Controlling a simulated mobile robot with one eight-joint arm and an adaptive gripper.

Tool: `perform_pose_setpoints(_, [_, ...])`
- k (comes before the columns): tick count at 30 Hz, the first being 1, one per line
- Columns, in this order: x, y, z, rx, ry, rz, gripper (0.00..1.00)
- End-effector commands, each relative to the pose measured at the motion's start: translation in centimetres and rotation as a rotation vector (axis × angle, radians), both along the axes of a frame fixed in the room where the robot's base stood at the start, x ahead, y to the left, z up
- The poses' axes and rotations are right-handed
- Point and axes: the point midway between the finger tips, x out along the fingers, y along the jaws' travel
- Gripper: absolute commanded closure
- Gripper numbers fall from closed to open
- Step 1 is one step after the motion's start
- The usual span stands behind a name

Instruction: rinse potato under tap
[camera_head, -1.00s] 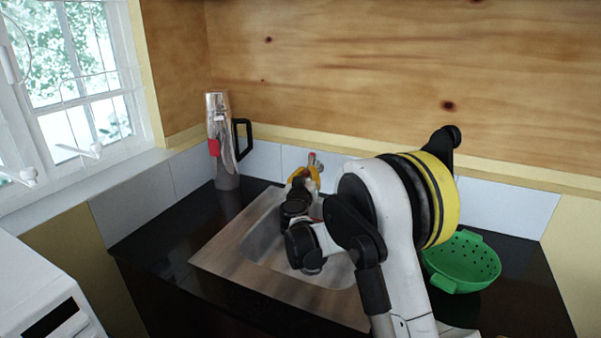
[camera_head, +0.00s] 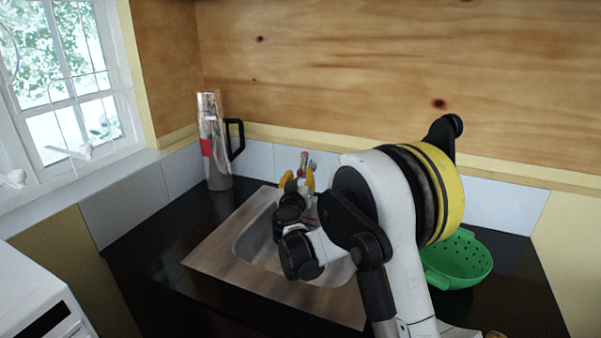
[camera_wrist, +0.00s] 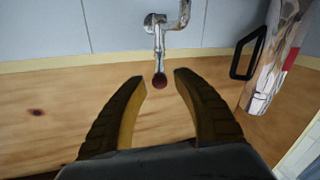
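The chrome tap (camera_head: 304,163) stands behind the sink (camera_head: 262,243), mostly hidden behind my gripper. In the wrist view the tap (camera_wrist: 159,40) enters from the top and ends in a dark red knob (camera_wrist: 159,81). My gripper (camera_wrist: 160,80) is open and empty, its two yellow-and-black fingers on either side of the knob in the picture; I cannot tell whether they touch it. In the head view my gripper (camera_head: 297,181) is above the back of the sink. No potato can be made out; a tan sliver (camera_head: 497,335) at the bottom edge is too cut off to identify.
A silver flask (camera_head: 213,140) with a red patch and black handle stands on the dark counter (camera_head: 150,243) at the back left. A green colander (camera_head: 462,262) is right of my arm. A window and a white appliance (camera_head: 35,290) are at the left.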

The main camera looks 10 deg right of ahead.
Motion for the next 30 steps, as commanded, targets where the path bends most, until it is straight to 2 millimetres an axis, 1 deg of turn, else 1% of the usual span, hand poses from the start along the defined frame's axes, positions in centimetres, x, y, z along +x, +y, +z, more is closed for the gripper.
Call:
perform_pose_setpoints(1, [-1.2,0.5,0.0,0.0,0.0,0.001,0.65])
perform_pose_setpoints(6, [-4.8,1.7,0.0,0.0,0.0,0.001,0.65])
perform_pose_setpoints(9, [-6.5,2.3,0.0,0.0,0.0,0.001,0.65])
perform_pose_setpoints(12, [-7.6,2.6,0.0,0.0,0.0,0.0,0.65])
perform_pose_setpoints(16, [-8.3,2.9,0.0,0.0,0.0,0.0,0.65])
perform_pose_setpoints(25, [-8.4,2.8,0.1,0.0,0.001,-0.001,0.65])
perform_pose_setpoints(28, [-8.9,2.0,0.6,0.007,0.019,-0.016,0.65])
perform_pose_setpoints(30, [-10.0,0.8,1.4,0.017,0.053,-0.041,0.65])
